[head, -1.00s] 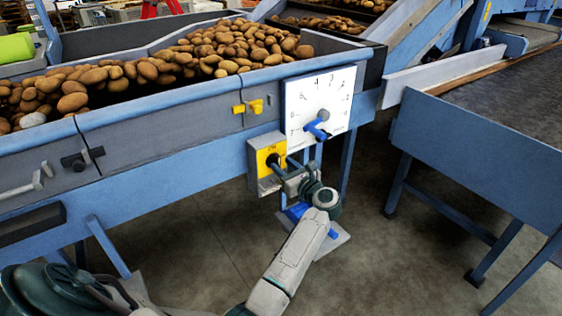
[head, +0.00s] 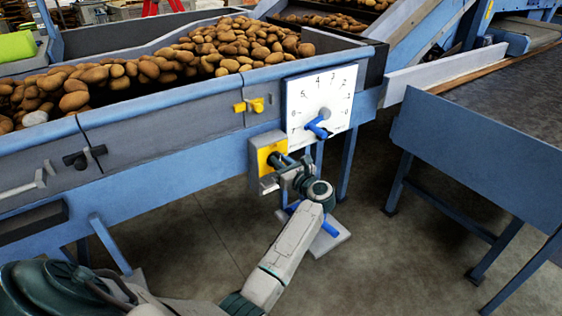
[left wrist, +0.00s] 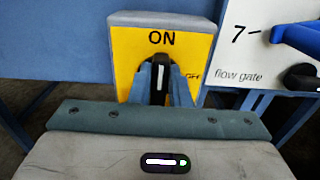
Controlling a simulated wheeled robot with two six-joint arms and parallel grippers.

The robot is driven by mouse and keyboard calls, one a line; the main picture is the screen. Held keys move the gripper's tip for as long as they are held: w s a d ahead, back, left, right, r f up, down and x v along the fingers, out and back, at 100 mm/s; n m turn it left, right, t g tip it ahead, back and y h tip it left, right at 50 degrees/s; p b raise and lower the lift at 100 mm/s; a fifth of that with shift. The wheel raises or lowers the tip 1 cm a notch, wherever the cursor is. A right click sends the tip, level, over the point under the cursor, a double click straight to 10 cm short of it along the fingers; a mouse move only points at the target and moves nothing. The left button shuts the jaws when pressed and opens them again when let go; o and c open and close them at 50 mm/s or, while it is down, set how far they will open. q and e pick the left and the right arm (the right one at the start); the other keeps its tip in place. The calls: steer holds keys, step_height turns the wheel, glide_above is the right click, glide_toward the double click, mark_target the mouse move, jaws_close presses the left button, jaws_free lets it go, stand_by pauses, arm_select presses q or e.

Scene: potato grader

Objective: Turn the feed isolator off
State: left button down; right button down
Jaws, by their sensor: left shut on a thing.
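The feed isolator (head: 254,164) is a grey box with a yellow face, fixed to the blue machine side below the hopper. In the left wrist view its yellow plate (left wrist: 127,62) reads "ON" at the top. Its black handle (left wrist: 161,75) stands about upright, with a white mark pointing up to "ON". My left gripper (head: 281,160) is shut on the handle, one finger on each side, and it also shows in the left wrist view (left wrist: 161,86). Lettering right of the handle is partly hidden by a finger. My right gripper is not in view.
A white numbered flow gate dial (head: 340,88) with a blue lever (head: 317,127) sits just right of and above the isolator. A yellow valve (head: 256,105) is above it. The potato hopper's rim (head: 180,97) runs overhead. A blue-framed table (head: 470,160) stands right, with open floor between.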

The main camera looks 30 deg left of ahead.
arm_select(q)
steer(key=shift+w+d+f+m+p, duration=0.1)
steer(key=shift+w+f+m+p, duration=0.15)
steer(key=shift+m+p, duration=2.05)
steer(key=shift+w+d+f+m+p, duration=0.2)
steer(key=shift+m+p, duration=0.75)
steer(key=shift+m, duration=2.75)
steer(key=shift+w+f+m+p, duration=0.25)
steer(key=shift+m+p, duration=1.35)
steer(key=shift+m, duration=1.4)
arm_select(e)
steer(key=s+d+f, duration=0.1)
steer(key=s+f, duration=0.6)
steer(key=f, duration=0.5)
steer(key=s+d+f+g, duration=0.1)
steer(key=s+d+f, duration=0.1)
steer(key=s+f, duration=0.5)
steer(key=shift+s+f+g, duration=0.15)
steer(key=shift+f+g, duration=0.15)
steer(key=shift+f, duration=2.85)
arm_select(q)
steer(key=shift+f, duration=0.1)
steer(key=c, duration=1.4)
jaws_free()
steer(key=shift+o, duration=0.2)
